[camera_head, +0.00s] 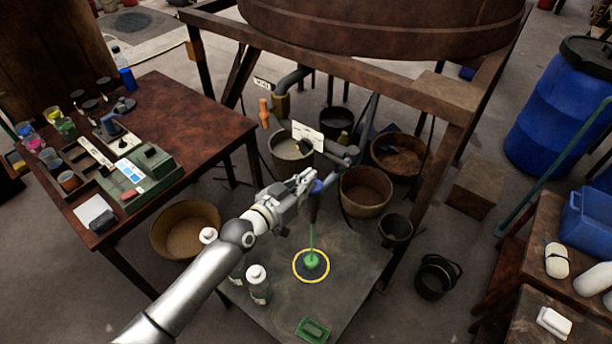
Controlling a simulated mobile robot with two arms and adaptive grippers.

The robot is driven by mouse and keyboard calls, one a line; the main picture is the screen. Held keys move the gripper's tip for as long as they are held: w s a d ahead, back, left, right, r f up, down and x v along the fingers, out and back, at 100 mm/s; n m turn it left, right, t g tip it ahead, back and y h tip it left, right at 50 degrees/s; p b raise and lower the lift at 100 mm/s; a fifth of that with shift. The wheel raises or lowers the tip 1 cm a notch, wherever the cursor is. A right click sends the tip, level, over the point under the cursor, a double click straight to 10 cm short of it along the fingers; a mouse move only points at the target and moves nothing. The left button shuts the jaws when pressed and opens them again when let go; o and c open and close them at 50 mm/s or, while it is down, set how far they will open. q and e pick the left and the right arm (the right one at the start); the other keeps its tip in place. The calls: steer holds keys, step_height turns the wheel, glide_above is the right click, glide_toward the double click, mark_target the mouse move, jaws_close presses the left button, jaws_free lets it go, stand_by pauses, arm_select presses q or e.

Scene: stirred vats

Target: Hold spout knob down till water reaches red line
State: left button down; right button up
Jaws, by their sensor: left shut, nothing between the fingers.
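My left gripper (308,178) reaches in from the lower left, its fingers shut and empty. Its tips are beside a small blue part (318,187) on the spout (314,208), probably the knob; I cannot tell whether they touch it. A thin green line (311,238), which looks like a stream, runs from below the spout to a small green blob (311,261). The blob sits inside a yellow ring (297,277) on the grey plate (360,268). I cannot make out a red line or a water level. My right gripper is not in view.
Buckets, including a brown one (366,190), crowd behind the spout under the vat frame (400,95). A wooden table (180,115) with jars is at left, a blue barrel (560,110) at right.

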arm_select(q)
steer(key=shift+s+f, duration=0.3)
steer(key=shift+f, duration=0.5)
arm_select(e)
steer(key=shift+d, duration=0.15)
arm_select(q)
step_height(320, 180, up, 6)
steer(key=p, duration=0.4)
steer(key=b+v, duration=0.2)
steer(key=v, duration=0.8)
steer(key=shift+w+a+f, duration=0.2)
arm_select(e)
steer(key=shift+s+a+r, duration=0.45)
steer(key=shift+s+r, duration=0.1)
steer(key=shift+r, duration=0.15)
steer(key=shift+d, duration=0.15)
